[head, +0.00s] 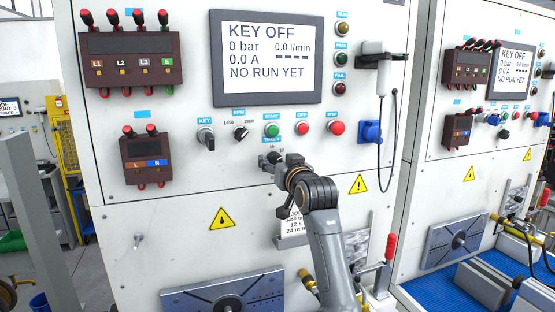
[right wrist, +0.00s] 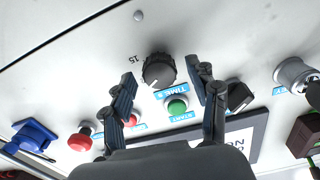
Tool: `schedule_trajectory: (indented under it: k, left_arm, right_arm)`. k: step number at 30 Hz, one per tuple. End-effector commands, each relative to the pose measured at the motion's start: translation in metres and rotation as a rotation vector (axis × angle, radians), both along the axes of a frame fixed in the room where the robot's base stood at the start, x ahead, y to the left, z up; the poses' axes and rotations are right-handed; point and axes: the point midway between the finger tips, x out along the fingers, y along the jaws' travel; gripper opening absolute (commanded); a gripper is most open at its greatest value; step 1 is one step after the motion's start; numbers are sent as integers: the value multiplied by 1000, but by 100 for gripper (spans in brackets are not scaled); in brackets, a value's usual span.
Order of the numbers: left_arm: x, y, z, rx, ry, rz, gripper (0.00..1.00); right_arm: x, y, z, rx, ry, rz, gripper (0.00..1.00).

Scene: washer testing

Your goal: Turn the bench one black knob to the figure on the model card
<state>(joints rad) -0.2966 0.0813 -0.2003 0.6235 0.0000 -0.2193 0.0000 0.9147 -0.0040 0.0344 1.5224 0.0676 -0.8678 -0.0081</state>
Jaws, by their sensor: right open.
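My right gripper (head: 270,160) is at the panel of the near bench, below the green START button, and covers most of the TIME knob in the head view. In the right wrist view it is open (right wrist: 166,76), its two fingers on either side of the round black TIME knob (right wrist: 158,70). The knob lies just beyond the fingertips; contact cannot be told. A 15 mark shows beside it. The black RPM selector (head: 240,132) is up and left, between 1450 and 2900 marks. The model card (head: 294,222) is partly hidden behind my right arm; "12 x" and "24 mm" show.
The key switch (head: 206,137), green START button (head: 271,130), and red OFF (head: 302,127) and STOP (head: 337,127) buttons sit close above. The display (head: 267,57) reads KEY OFF. A blue socket (head: 370,132) and hanging cable are at right. A second bench stands further right.

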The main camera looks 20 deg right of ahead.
Motion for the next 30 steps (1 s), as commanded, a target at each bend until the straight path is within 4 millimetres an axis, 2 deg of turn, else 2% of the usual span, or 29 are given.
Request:
schedule_trajectory:
  k: [5,12,13,23,30]
  left_arm:
    - [-5,1,-1,2,8,1,38]
    - [-6,1,-1,1,9,1,38]
    - [-6,1,-1,1,9,1,38]
    - [-6,0,-1,1,9,2,38]
    - [-5,-1,-1,0,9,1,38]
  right_arm:
    - [0,0,0,0,0,0,58]
    - [0,0,0,0,0,0,9]
    - [0,0,0,0,1,0,5]
    - [0,0,0,-43,0,0,5]
    - [0,0,-1,-188,-4,-1,5]
